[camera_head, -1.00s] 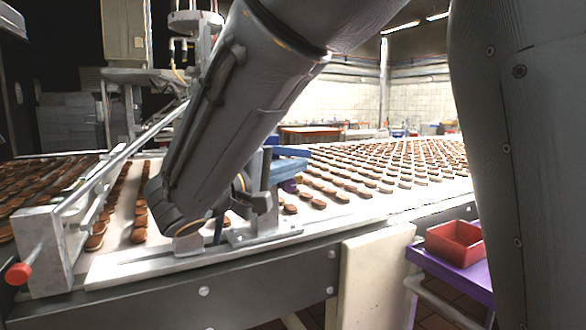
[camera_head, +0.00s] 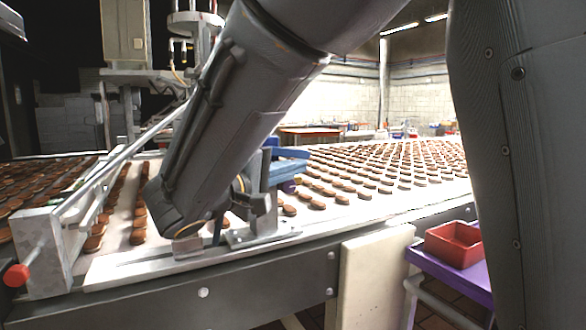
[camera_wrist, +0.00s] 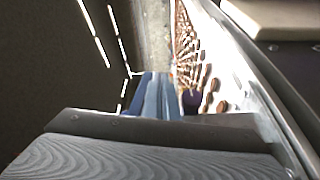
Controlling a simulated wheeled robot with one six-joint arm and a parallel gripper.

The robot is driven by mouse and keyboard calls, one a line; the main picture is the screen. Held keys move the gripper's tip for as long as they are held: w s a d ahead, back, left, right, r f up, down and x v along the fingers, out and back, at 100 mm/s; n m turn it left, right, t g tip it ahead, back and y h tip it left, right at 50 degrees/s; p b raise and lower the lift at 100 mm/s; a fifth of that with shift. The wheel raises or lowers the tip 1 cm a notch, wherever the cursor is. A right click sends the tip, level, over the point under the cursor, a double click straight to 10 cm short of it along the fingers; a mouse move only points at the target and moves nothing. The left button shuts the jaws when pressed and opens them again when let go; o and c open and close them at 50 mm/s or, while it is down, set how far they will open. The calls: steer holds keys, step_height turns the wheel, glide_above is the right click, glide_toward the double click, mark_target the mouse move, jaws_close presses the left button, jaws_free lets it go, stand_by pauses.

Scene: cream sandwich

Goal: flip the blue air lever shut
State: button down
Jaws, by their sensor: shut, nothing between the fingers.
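The blue lever (camera_head: 289,153) shows as a flat blue bar beside the belt, just right of my forearm, with a blue block (camera_head: 286,172) under it. In the wrist view blue bars (camera_wrist: 156,95) stand just past the grey front edge of my gripper's body. My gripper (camera_head: 258,204) is shut and empty, a dark shape low and left of the blue parts, partly behind my arm. Its fingertips cannot be made out in the wrist view. I cannot tell whether it touches the lever. My forearm hides the lever's left side.
A wide conveyor belt (camera_head: 400,205) carries rows of brown biscuits behind the lever. A metal rail with a red knob (camera_head: 17,275) stands at left. A red bin (camera_head: 455,243) sits on a purple stand (camera_head: 450,272) at right. A pale panel (camera_head: 373,285) hangs in front.

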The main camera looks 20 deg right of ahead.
stand_by(0.6)
steer(key=f+b, duration=0.2)
steer(key=a+f+b, duration=0.1)
steer(key=f, duration=0.1)
steer(key=shift+f+b, duration=0.35)
glide_toward(290, 190)
steer(key=s, duration=0.1)
steer(key=s+f, duration=0.1)
steer(key=s, duration=0.1)
steer(key=shift+s, duration=0.2)
steer(key=shift+f, duration=0.1)
